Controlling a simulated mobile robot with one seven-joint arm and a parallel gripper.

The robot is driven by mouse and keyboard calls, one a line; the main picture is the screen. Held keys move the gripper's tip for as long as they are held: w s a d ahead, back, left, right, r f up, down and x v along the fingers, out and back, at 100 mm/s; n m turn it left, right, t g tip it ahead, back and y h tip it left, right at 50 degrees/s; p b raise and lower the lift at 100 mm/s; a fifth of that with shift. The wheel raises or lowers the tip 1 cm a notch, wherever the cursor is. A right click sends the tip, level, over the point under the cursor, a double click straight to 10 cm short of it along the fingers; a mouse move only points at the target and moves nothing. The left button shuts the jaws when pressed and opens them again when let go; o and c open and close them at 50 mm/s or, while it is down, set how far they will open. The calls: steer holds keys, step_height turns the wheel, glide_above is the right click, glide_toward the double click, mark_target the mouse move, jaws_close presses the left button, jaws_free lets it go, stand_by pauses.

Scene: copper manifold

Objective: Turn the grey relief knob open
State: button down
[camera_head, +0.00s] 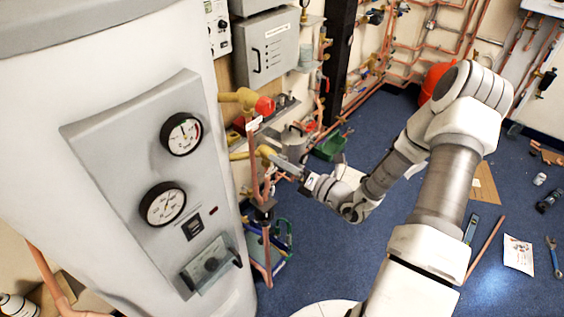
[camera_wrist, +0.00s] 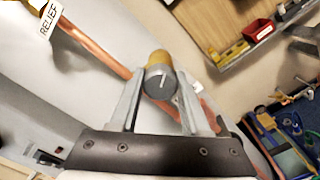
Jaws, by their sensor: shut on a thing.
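The grey relief knob (camera_wrist: 160,83) is round, with a white line on its face, and sits on a brass fitting (camera_wrist: 158,59) in the wrist view. The white line points roughly up in that view. My gripper (camera_wrist: 159,76) has one finger on each side of the knob and is shut on it. A white tag reading RELIEF (camera_wrist: 49,19) hangs on the upper left. In the head view my gripper (camera_head: 278,163) is at the brass valve (camera_head: 263,152) beside the white tank, and it hides most of the knob.
A second brass valve with a red knob (camera_head: 265,105) sits just above. The tank panel (camera_head: 145,190) with two gauges is to the left. A copper pipe (camera_wrist: 97,47) runs diagonally near my fingers. Loose tools and a copper pipe (camera_head: 486,246) lie on the blue floor.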

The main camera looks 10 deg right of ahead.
steer(key=shift+c, duration=1.9)
jaws_free()
steer(key=b+v, duration=0.2)
steer(key=v, duration=1.5)
steer(key=shift+s+d+b, duration=0.15)
steer(key=shift+b, duration=0.25)
